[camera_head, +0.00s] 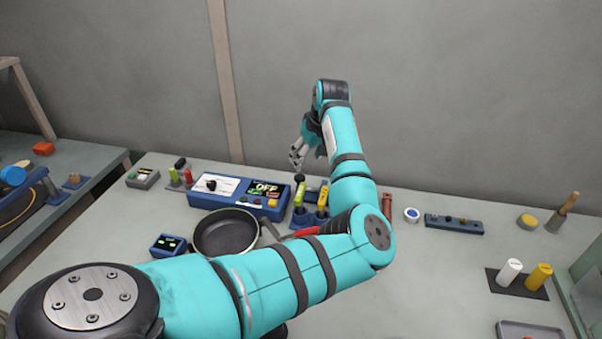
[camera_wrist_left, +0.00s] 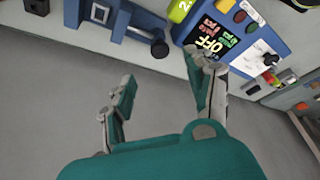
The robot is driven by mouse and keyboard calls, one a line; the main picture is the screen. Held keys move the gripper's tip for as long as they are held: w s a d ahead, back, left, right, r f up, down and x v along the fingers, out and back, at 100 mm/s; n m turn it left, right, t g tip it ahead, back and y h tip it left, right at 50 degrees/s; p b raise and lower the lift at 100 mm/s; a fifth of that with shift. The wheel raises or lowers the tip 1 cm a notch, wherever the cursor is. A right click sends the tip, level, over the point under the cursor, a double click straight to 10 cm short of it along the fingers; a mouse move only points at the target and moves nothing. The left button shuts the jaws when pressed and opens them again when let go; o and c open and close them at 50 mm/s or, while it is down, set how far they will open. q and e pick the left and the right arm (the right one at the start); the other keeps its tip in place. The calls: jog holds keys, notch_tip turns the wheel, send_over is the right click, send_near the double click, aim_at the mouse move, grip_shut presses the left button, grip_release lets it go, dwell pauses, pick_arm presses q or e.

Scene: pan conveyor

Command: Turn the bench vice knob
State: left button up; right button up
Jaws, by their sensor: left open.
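The bench vice (camera_wrist_left: 110,20) is a blue block with a bar in the left wrist view. Its black knob (camera_wrist_left: 159,48) is at the end facing the wall. My left gripper (camera_wrist_left: 163,86) is open and empty, its two fingers spread on either side of the line to the knob, apparently short of it. In the head view my left gripper (camera_head: 297,154) hangs above the bench's back edge. A dark knob (camera_head: 299,178) shows just below it, likely the vice's. My arm hides much of the area around it. My right gripper is not seen.
A blue control box (camera_head: 232,201) reading OFF stands left of the vice, with a green numbered cylinder (camera_wrist_left: 180,10) between. A black pan (camera_head: 226,232) lies in front. A blue strip with knobs (camera_head: 454,224) lies farther right. A wall rises behind the bench.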

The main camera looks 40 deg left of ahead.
aim_at(300, 177)
pick_arm(q)
jog(key=x, duration=0.9)
jog(key=shift+a+f+p, duration=0.15)
jog(key=shift+p, duration=0.15)
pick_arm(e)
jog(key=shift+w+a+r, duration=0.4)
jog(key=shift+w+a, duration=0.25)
pick_arm(q)
jog(key=shift+c, duration=0.4)
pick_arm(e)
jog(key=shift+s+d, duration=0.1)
